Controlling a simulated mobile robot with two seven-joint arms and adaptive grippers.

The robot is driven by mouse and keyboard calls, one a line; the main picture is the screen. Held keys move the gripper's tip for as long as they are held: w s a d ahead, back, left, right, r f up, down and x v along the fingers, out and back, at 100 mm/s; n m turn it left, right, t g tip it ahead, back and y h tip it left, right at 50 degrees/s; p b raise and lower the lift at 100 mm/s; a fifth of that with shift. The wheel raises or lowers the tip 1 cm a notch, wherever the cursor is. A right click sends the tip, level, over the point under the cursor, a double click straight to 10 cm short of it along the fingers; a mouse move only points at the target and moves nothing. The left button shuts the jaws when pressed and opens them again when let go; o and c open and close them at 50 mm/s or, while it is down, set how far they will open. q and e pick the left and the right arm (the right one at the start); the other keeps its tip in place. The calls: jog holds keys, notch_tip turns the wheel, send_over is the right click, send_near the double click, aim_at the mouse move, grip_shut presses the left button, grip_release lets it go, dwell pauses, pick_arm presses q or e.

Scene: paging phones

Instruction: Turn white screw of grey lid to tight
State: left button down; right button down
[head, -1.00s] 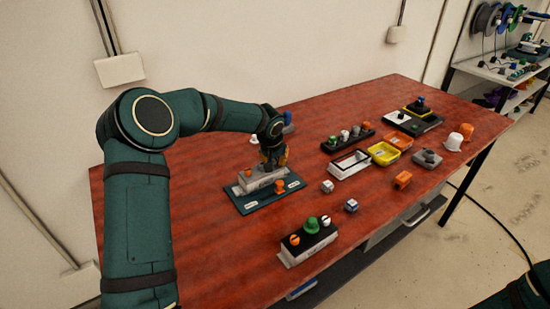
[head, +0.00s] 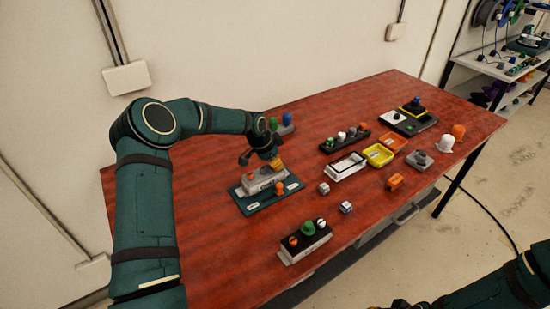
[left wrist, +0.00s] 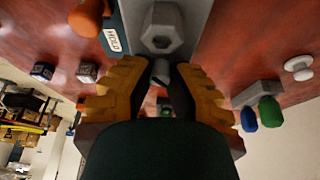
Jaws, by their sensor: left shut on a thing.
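The grey lid block (head: 262,182) sits on a teal mat (head: 252,206) near the table's left side. In the left wrist view, a grey block face with a hexagonal shape (left wrist: 161,30) is just beyond my fingertips. My left gripper (head: 270,165) is over the back of the block, with its yellow fingers (left wrist: 161,72) shut on a small pale piece (left wrist: 160,71). This looks like the white screw, mostly hidden by the fingers. I cannot tell whether it touches the block. An orange knob (head: 279,188) stands on the mat. My right gripper (head: 402,303) is barely visible at the bottom edge.
A block with orange, green and white knobs (head: 304,247) stands in front. Two small cubes (head: 324,188) lie right of the mat. Blue and green pegs (head: 286,120) stand behind my gripper. A yellow tray (head: 379,155) is further right. The table's front left is clear.

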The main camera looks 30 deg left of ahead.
pick_arm(q)
jog(key=m+g+h, duration=0.1)
jog(key=m, duration=0.2)
jog(key=shift+d+m, duration=0.1)
jog(key=shift+m, duration=0.2)
jog(key=shift+m+g+h+b, duration=0.35)
jog(key=shift+m+g, duration=0.35)
jog(key=shift+m, duration=1.2)
jog(key=c, duration=0.8)
grip_release()
jog(key=shift+c, duration=0.2)
jog(key=shift+w, duration=0.1)
jog(key=shift+a+r, duration=0.2)
jog(key=shift+r, duration=0.1)
jog(key=v, duration=1.1)
